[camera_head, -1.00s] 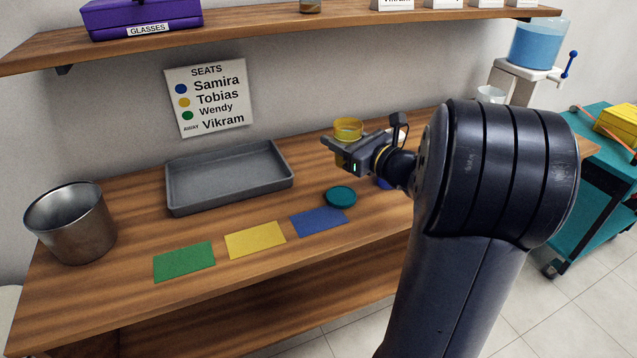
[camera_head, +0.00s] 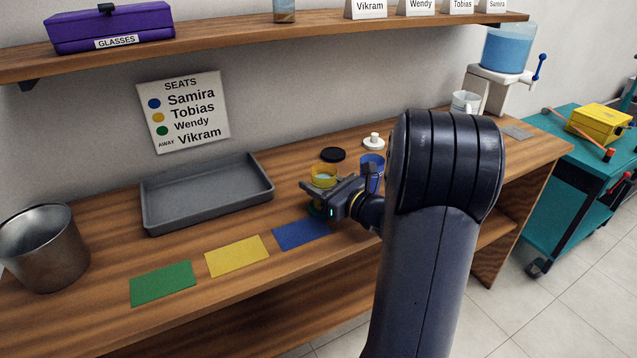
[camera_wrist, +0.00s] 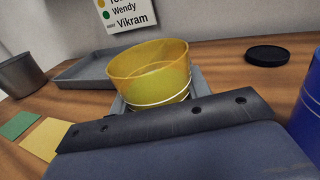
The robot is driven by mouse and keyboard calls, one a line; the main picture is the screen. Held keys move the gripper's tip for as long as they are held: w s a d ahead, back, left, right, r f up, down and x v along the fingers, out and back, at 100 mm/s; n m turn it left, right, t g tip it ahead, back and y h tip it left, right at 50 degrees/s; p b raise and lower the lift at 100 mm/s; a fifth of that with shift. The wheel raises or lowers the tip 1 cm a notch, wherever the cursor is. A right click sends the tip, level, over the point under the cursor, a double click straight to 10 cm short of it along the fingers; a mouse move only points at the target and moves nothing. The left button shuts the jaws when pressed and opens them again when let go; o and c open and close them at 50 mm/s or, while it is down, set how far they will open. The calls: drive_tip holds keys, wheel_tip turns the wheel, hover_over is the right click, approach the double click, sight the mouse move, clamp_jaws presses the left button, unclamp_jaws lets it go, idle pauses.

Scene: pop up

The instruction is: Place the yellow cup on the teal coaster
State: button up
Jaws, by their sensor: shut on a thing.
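The yellow cup (camera_head: 324,171) is translucent and upright in my gripper (camera_head: 322,190), which is shut on it. In the wrist view the cup (camera_wrist: 152,72) stands just beyond the gripper body, its rim open at the top.
A blue cup (camera_head: 373,161) stands close right of my gripper, and a black disc (camera_head: 333,154) lies behind. Blue (camera_head: 301,233), yellow (camera_head: 237,256) and green (camera_head: 162,283) mats lie at front left. A grey tray (camera_head: 208,211) and metal bucket (camera_head: 43,262) stand further left.

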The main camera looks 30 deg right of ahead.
drive_tip(key=shift+f, duration=0.15)
drive_tip(key=o, duration=1.1)
drive_tip(key=shift+r, duration=0.25)
drive_tip(key=v, duration=1.2)
drive_tip(key=shift+f, duration=0.1)
